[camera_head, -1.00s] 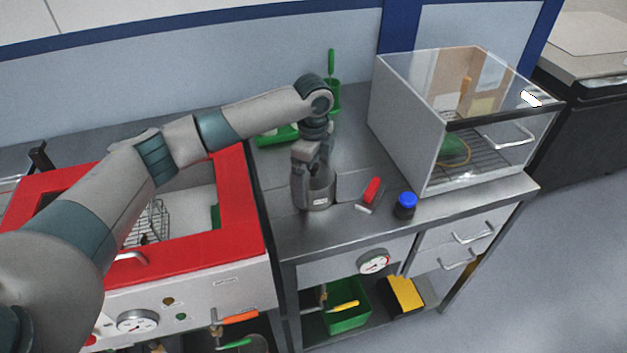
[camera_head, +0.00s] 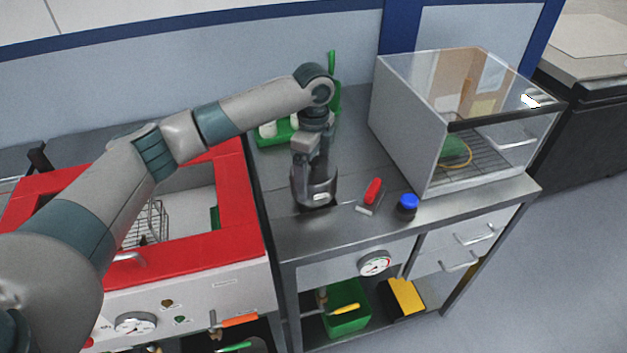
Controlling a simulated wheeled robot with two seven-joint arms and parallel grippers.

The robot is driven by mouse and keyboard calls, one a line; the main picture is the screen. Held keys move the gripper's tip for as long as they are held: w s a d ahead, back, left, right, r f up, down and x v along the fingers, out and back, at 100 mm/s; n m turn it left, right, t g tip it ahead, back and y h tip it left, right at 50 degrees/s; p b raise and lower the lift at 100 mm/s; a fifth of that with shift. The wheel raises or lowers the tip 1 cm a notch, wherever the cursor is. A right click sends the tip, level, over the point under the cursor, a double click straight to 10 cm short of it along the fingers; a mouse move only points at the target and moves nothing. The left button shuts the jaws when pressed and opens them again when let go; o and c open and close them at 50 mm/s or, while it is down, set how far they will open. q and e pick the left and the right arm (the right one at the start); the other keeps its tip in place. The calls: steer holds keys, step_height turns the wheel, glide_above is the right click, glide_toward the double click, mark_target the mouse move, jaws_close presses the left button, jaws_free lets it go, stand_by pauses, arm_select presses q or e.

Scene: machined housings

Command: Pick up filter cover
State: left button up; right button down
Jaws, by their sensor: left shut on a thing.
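The filter cover, seemingly the grey round housing (camera_head: 322,191) with a small pale label low on its front, is upright at the front left of the steel bench. My left gripper (camera_head: 314,172) points down at it from above and is shut on its upper part. The fingers hide part of its top and far side. I cannot tell whether its base touches the bench top or is slightly above it. My right gripper is out of view.
A red-handled tool (camera_head: 372,191) and a blue-capped jar (camera_head: 407,206) lie just right of the housing on the bench (camera_head: 350,228). A clear-topped cabinet (camera_head: 408,130) stands at the right. A green tray (camera_head: 275,132) is behind, and a red-rimmed basin (camera_head: 232,200) is at the left.

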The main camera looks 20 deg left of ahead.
arm_select(q)
steer(key=shift+r+b, duration=0.3)
steer(key=shift+r, duration=0.45)
steer(key=s+d+r+b, duration=0.3)
steer(key=s+d+r, duration=0.2)
steer(key=d, duration=0.5)
step_height(320, 180, up, 2)
steer(key=shift+s+d+r, duration=0.1)
steer(key=shift+s+d, duration=0.05)
steer(key=shift+d, duration=0.1)
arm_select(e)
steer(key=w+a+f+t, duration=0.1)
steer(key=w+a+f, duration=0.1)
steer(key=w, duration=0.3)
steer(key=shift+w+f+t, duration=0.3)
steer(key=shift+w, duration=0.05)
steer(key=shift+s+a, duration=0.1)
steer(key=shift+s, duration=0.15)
